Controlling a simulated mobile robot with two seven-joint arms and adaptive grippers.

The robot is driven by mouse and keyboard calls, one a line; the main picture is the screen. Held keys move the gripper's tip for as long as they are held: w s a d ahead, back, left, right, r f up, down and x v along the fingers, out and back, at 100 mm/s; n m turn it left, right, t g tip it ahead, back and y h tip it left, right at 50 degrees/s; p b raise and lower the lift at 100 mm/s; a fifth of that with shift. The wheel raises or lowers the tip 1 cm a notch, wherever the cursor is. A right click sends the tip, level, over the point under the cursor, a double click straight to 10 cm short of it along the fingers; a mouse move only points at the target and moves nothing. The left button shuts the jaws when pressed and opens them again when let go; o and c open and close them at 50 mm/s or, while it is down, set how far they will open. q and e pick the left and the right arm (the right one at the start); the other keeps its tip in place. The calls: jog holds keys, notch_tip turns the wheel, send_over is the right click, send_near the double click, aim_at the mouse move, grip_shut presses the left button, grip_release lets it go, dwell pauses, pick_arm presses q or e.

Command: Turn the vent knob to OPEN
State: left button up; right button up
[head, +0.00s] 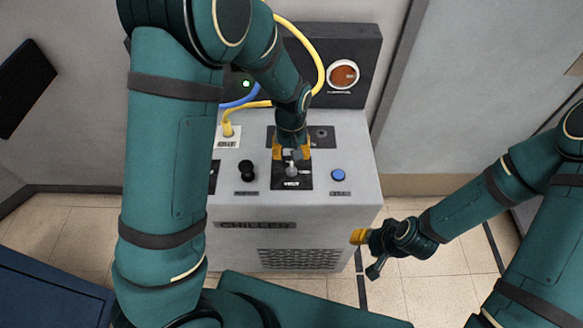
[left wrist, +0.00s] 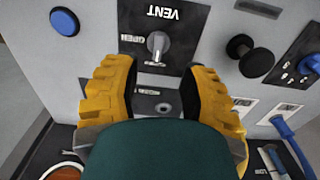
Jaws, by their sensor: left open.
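The silver vent knob (left wrist: 157,45) sits on a black plate marked VENT (left wrist: 163,14), upside down in the left wrist view. Its handle points down in that view, toward my gripper. The OPEN label (left wrist: 147,36) is beside the knob on the left. In the head view the knob (head: 291,171) is on the chiller's top panel, just in front of my left gripper (head: 291,153). My left gripper (left wrist: 160,75) is open, its yellow fingers apart, with the knob just beyond and between the tips. My right gripper (head: 362,240) hangs right of the chiller; its opening is unclear.
The chiller (head: 310,226) also carries a black knob (head: 247,171), a blue button (head: 338,175) and a keyhole-like fitting (left wrist: 164,108). Yellow (head: 321,62) and blue (head: 241,100) hoses run behind my left arm. A round orange gauge (head: 343,74) is on the back panel.

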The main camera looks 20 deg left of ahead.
aim_at(292, 168)
pick_arm(q)
notch_tip(292, 168, down, 7)
jog(key=shift+w+f+b, duration=0.15)
jog(key=shift+b, duration=0.25)
jog(key=shift+o, duration=0.2)
grip_shut()
